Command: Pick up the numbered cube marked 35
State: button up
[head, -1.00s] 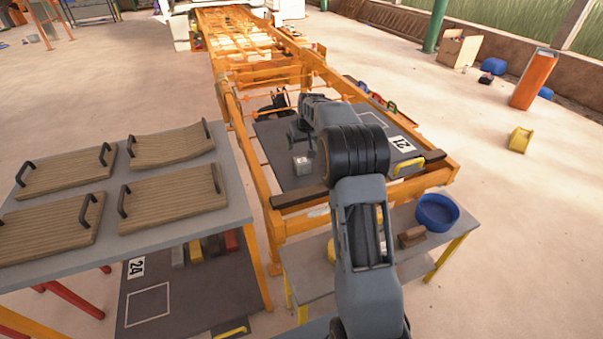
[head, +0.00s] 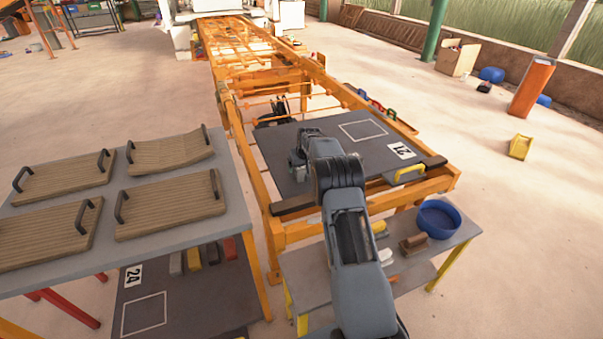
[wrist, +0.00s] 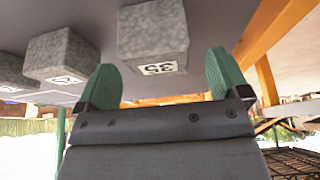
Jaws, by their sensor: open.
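The grey, rough cube marked 35 (wrist: 152,30) shows at the top of the wrist view, its white number label facing me. My gripper (wrist: 163,80) is open, with a green fingertip on each side below the cube in the picture. The cube appears just beyond the fingertips, roughly in line with the gap and not held. In the head view my gripper (head: 297,160) is low over the left part of the dark board marked 21 (head: 340,135). There my arm hides the cubes, and I cannot tell them apart.
A second grey cube (wrist: 62,55) with a label stands left of cube 35 in the wrist view, close to the left finger. A third cube (wrist: 12,72) is at the left edge. The orange frame (head: 268,190) borders the board. A blue bowl (head: 438,218) stands on the lower shelf.

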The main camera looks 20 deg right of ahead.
aim_at(301, 170)
jog(key=x, duration=0.4)
jog(key=shift+d+f, duration=0.1)
jog(key=shift+c, duration=0.4)
jog(key=c, duration=1.2)
